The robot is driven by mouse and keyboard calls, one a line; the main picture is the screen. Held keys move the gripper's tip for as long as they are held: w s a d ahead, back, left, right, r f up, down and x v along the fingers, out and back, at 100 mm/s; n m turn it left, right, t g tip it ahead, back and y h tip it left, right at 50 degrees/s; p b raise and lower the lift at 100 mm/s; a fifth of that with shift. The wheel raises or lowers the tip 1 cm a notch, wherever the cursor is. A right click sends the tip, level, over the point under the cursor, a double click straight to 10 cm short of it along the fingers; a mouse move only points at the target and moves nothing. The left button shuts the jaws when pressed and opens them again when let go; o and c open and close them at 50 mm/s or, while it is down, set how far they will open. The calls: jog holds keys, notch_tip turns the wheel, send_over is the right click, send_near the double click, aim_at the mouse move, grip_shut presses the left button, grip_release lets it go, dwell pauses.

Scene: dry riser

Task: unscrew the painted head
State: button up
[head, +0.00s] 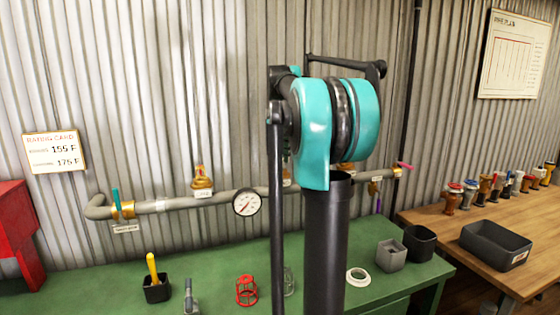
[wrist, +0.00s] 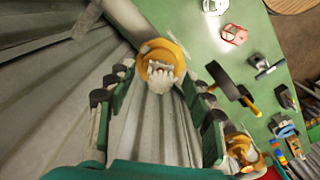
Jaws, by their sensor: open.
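In the wrist view, a brass sprinkler head with a whitish, painted-looking front (wrist: 160,70) sits on the grey pipe (wrist: 128,18). My gripper (wrist: 160,82) is open, with one dark green and black finger on each side of this head. Gaps show between the fingers and the head; contact is not visible. A second brass fitting (wrist: 241,150) shows at the lower right, beyond the right finger. In the head view, a brass head (head: 201,180) with a white tag stands on the wall pipe (head: 170,205). My arm hides part of the pipe and my gripper there.
A pressure gauge (head: 246,203) hangs on the pipe. The green bench (head: 215,268) below holds a red cage (head: 246,291), a white ring (head: 358,277), a yellow-handled tool in a black cup (head: 156,291) and grey bins. A wooden table (head: 450,228) with a dark tray (head: 496,246) stands right.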

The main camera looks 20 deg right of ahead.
jog(key=shift+f, duration=0.4)
jog(key=shift+c, duration=0.2)
grip_shut()
jog(key=n, duration=0.5)
jog(key=shift+n, duration=0.4)
jog(key=shift+r+n, duration=0.1)
jog(key=shift+n, duration=0.4)
jog(key=n, duration=0.4)
jog(key=shift+n, duration=0.3)
